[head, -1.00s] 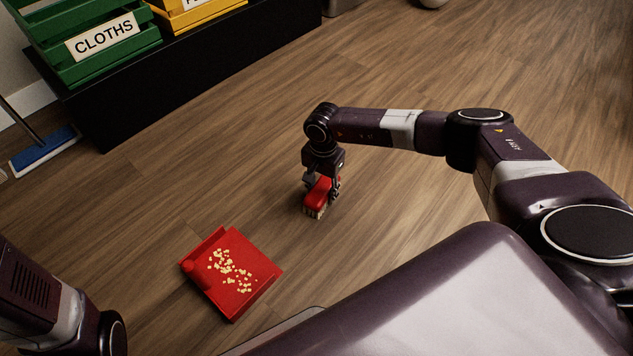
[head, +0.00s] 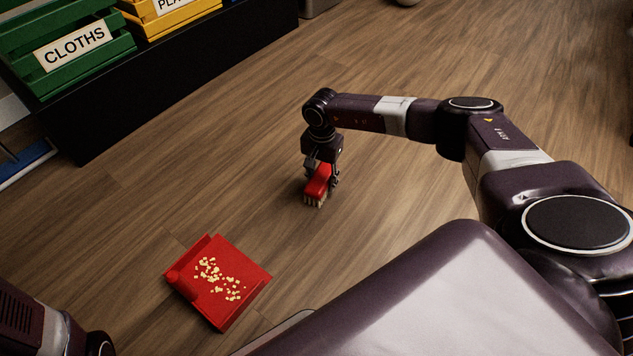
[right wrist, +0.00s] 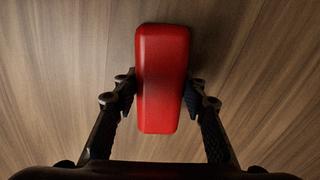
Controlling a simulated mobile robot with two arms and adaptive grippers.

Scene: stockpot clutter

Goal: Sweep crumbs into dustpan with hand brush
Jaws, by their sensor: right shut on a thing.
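The red dustpan (head: 244,262) lies on the wooden floor at the lower left of the head view. Many pale crumbs (head: 214,275) lie scattered on it. My right gripper (head: 321,178) is shut on the red hand brush (head: 317,186), whose pale bristles point down at the floor, right of and beyond the dustpan. Whether the bristles touch the floor I cannot tell. In the right wrist view the red brush back (right wrist: 163,75) sits between the two fingers (right wrist: 160,95). Part of my left arm shows at the lower left corner; its gripper is out of view.
A black low unit (head: 170,85) at the upper left bears a green crate (head: 75,60) marked CLOTHS and a yellow crate (head: 170,18). A blue-and-white mop head (head: 25,160) is at the left edge. The floor between brush and dustpan is clear.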

